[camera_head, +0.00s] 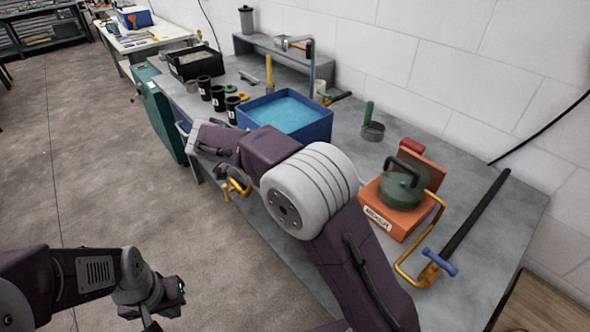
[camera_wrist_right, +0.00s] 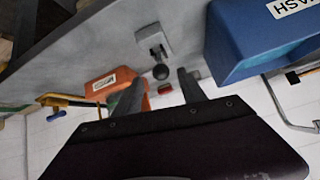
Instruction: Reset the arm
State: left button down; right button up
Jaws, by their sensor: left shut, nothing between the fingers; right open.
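My left gripper (camera_head: 168,298) is at the lower left in the head view, shut and empty, low over the bare floor and apart from the workbench. My right arm (camera_head: 310,190) reaches across the middle of the head view, over the workbench's front edge; its gripper does not show clearly there. In the right wrist view my right gripper (camera_wrist_right: 160,78) is open, two dark fingers apart, holding nothing.
A blue bin (camera_head: 318,131) stands behind my right arm; it also shows close by in the right wrist view (camera_wrist_right: 235,42). An orange box (camera_head: 387,224) carries a green lidded pot (camera_head: 403,187). A yellow-framed tool (camera_head: 410,272) lies near it. Black cups (camera_head: 218,97) stand left.

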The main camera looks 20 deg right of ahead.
dwell(0.3)
jog(key=s+d+r+m+g+p, duration=0.1)
jog(key=s+d+r+p, duration=0.15)
jog(key=d, duration=0.25)
jog(key=s+d+r+m+g+p, duration=0.1)
jog(key=s+d, duration=0.2)
jog(key=d, duration=0.2)
jog(key=s+a+f+n+y+p, duration=0.1)
jog(key=s+f+n+y, duration=0.1)
jog(key=s, duration=0.3)
jog(key=s+a+f+n+g+y, duration=0.1)
jog(key=s+f+n+y, duration=0.2)
jog(key=s+f, duration=0.1)
jog(key=s+a+f+n+y+p, duration=0.1)
jog(key=s+f+n+y, duration=0.1)
jog(key=s, duration=0.4)
jog(key=shift+a+f+n+g+p, duration=0.2)
jog(key=shift+f+n, duration=0.15)
jog(key=shift+f, duration=0.15)
jog(key=shift+a+f+n+g+p, duration=0.1)
jog(key=shift+a+f+n+g, duration=0.1)
jog(key=shift+f+n, duration=0.25)
jog(key=a+f+n, duration=0.1)
jog(key=n, duration=0.2)
jog(key=a+f+n+t+y, duration=0.1)
jog(key=n, duration=0.2)
jog(key=a+f+n+y, duration=0.1)
jog(key=n, duration=0.1)
jog(key=shift+a+f+n+t, duration=0.35)
jog(key=shift+a+n+t, duration=0.05)
